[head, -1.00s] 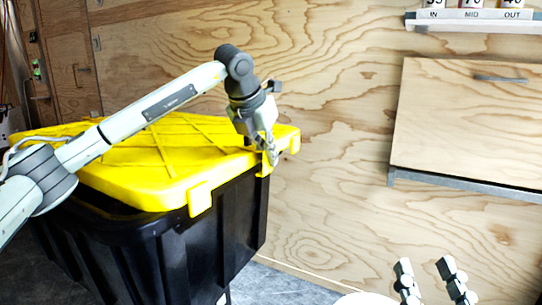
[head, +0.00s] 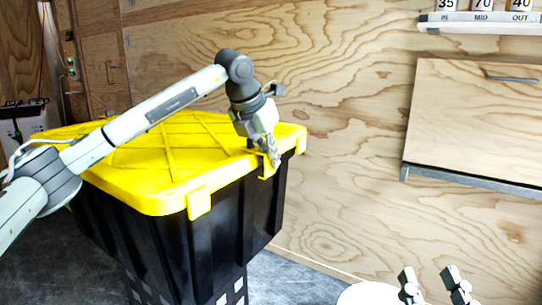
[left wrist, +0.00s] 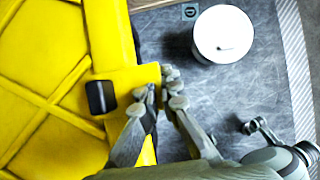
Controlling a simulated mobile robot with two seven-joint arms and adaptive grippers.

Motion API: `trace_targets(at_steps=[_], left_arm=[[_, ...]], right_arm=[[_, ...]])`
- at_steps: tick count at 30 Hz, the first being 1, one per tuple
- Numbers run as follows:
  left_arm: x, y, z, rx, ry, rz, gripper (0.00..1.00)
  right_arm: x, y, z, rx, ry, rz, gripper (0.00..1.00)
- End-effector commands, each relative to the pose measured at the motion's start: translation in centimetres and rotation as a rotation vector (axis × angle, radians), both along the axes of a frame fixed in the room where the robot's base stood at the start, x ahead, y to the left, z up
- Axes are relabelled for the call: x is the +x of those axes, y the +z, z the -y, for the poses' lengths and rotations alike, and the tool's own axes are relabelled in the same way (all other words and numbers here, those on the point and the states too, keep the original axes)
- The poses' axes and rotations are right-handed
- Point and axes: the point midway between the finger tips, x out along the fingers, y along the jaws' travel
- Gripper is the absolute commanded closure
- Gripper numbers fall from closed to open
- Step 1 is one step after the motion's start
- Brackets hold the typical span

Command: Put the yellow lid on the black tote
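The yellow lid (head: 165,158) lies over the top of the black tote (head: 190,240), its rim close down on the tote along the visible near sides. The far left edge is partly hidden by my left arm. My left gripper (head: 272,150) is at the lid's right corner, at a yellow latch tab. In the left wrist view, the fingers (left wrist: 160,88) stand close on either side of the end of this tab of the lid (left wrist: 60,80) and appear to pinch it. My right gripper (head: 434,285) is low at the bottom right, fingers apart and empty.
A white round-topped object (head: 370,294) stands on the grey floor right of the tote; it also shows in the left wrist view (left wrist: 223,34). A plywood wall (head: 340,130) rises behind, with a cabinet (head: 470,120) and a labelled shelf (head: 480,20) at right.

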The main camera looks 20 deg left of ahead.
Motion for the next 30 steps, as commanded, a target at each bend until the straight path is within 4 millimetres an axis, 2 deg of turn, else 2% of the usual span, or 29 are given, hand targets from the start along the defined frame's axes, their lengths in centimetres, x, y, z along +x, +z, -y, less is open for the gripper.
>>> trace_targets(at_steps=[2,9,20,23,30], left_arm=[[-0.1,-0.1,-0.2,0.002,0.003,-0.007,1.0],[0.0,0.2,-0.2,0.001,0.003,0.001,0.71],[0.0,0.5,-0.2,0.0,0.003,0.007,0.71],[-0.3,1.2,-0.3,0.0,0.003,0.008,0.71],[-2.1,4.4,-0.6,0.001,0.001,0.008,0.71]], right_arm=[[0.0,0.0,0.0,-0.002,0.001,0.002,0.6],[0.0,0.2,0.0,-0.001,0.001,0.005,0.6],[0.1,0.5,0.2,0.009,-0.007,0.011,0.6],[0.1,0.4,0.1,0.008,-0.005,0.01,0.6],[0.1,0.3,0.1,0.005,-0.004,0.007,0.6]])
